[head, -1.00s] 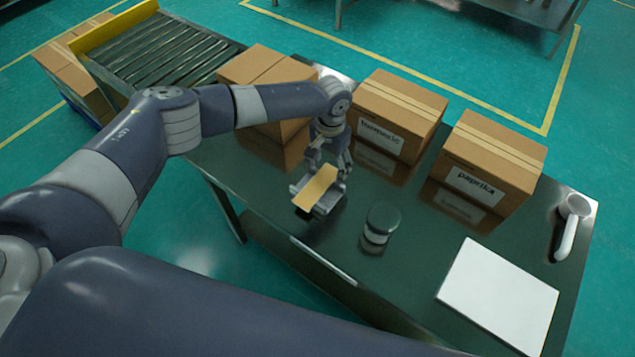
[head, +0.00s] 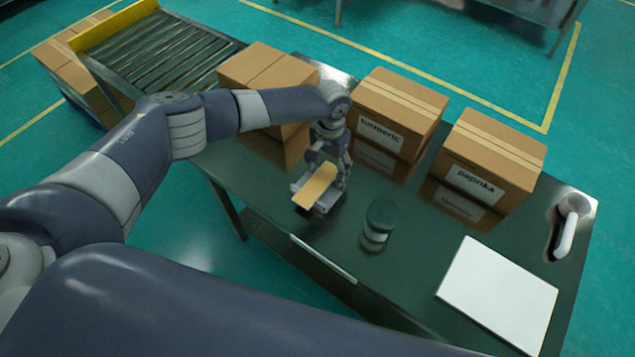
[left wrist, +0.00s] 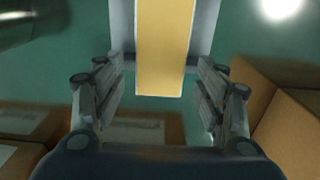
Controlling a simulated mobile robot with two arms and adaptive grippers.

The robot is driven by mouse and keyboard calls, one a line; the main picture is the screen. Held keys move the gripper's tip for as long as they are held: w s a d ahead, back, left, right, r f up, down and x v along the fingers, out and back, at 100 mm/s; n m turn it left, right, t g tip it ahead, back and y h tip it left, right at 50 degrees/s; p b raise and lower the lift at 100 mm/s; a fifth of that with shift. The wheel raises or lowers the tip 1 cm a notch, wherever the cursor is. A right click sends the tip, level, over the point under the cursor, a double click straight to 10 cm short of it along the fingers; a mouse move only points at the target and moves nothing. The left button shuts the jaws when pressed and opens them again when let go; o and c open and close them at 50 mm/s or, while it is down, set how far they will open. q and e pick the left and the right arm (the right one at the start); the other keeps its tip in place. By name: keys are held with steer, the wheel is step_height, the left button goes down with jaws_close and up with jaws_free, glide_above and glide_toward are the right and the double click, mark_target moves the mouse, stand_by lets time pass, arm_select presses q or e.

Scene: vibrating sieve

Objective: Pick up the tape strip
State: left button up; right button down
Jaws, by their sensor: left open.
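The tape strip (head: 316,186) is a tan-yellow strip sticking out over a small grey dispenser (head: 327,203) on the dark table. In the left wrist view the strip (left wrist: 160,50) hangs in the upper middle, with its lower end between the tips of my left gripper. My left gripper (head: 326,170) is just behind the strip at the dispenser. In the left wrist view its fingers (left wrist: 160,90) are spread on both sides of the strip, with a gap to each side. My right gripper is not in view.
Boxes labelled turmeric (head: 381,133) and paprika (head: 474,181) stand behind, with another box (head: 265,68) near my left arm. A dark-lidded jar (head: 379,222), a white board (head: 497,296) and a white-handled tool (head: 567,232) are to the right. A roller conveyor (head: 160,55) is at the back left.

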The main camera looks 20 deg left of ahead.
arm_select(q)
steer(key=c, duration=0.7)
steer(key=shift+s, duration=0.1)
steer(key=shift+c, duration=0.3)
steer(key=shift+f, duration=0.1)
